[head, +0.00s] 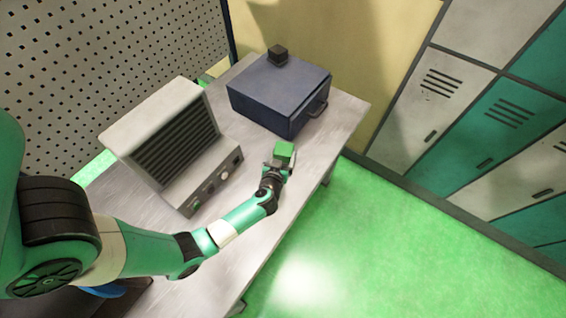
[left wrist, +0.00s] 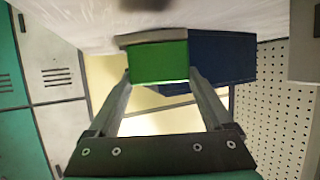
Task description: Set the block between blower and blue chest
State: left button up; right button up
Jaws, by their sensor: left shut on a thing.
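The green block (head: 285,152) is in my left gripper (head: 278,166), near the table's right-hand edge. The left wrist view shows the block (left wrist: 160,62) between the two finger ends of my left gripper (left wrist: 160,80). The blue chest (head: 278,92) stands behind the block, toward the back of the table, and also shows in the left wrist view (left wrist: 228,58). The grey blower (head: 165,140), with a dark grille and knobs, stands left of the block. I cannot tell whether the block touches the table. My right gripper is not in view.
The grey table (head: 345,112) has a bare strip between blower and chest and another along its right side. A perforated panel (head: 110,50) stands behind the blower; lockers (head: 440,90) stand at the right.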

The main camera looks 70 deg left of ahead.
aim_at(283, 160)
pick_arm(q)
jog(key=f+b, duration=0.4)
jog(key=shift+w+a, duration=0.25)
jog(key=shift+w, duration=0.1)
jog(key=shift+r, duration=0.15)
jog(key=o, duration=1.6)
jog(key=shift+s+f, duration=0.1)
jog(key=shift+f, duration=0.1)
jog(key=shift+r, duration=0.1)
jog(key=shift+s+d+r+p, duration=0.1)
jog(key=shift+d+r+p, duration=0.2)
jog(key=shift+p, duration=0.2)
jog(key=p+v, duration=0.4)
jog(key=v, duration=0.7)
jog(key=shift+s+d, duration=0.1)
jog(key=shift+s, duration=0.05)
